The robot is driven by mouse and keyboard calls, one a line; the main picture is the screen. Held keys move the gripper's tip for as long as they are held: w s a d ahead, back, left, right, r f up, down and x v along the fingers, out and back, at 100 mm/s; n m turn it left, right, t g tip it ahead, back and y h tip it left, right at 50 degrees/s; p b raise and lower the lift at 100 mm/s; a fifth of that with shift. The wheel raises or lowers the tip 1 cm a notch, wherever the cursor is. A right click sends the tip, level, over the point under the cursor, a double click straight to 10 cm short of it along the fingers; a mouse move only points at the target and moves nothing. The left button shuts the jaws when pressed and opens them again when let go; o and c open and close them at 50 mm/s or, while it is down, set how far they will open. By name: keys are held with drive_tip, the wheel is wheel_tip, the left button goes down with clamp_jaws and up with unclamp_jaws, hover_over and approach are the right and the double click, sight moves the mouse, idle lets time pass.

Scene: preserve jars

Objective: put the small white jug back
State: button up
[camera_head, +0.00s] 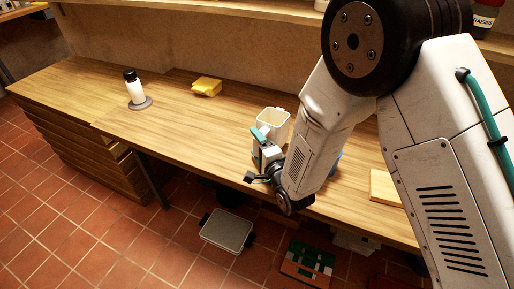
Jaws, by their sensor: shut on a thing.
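A small white jug (273,121) with a squarish open mouth shows at the middle of the wooden worktop, just beyond my gripper. My gripper (262,141) has teal finger parts and is shut on the jug at its near side. The jug looks upright. Its lower part is hidden behind the gripper, so I cannot tell whether it touches the worktop.
A white bottle with a black cap (134,86) stands on a grey round base (147,103) at left. A yellow block (206,86) lies behind. A wooden board (384,187) lies right, beyond my arm. A grey tray (228,230) is below the counter. The worktop's left-middle is clear.

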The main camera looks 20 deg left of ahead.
drive_tip(key=shift+f, duration=0.6)
drive_tip(key=shift+f, duration=0.15)
drive_tip(key=o, duration=1)
drive_tip(key=shift+f, duration=0.15)
drive_tip(key=shift+s+d, duration=0.3)
drive_tip(key=shift+d, duration=0.05)
drive_tip(key=v, duration=0.7)
drive_tip(key=shift+d, duration=0.1)
wheel_tip(320, 180, up, 8)
drive_tip(key=shift+a, duration=0.2)
drive_tip(key=shift+w, duration=0.2)
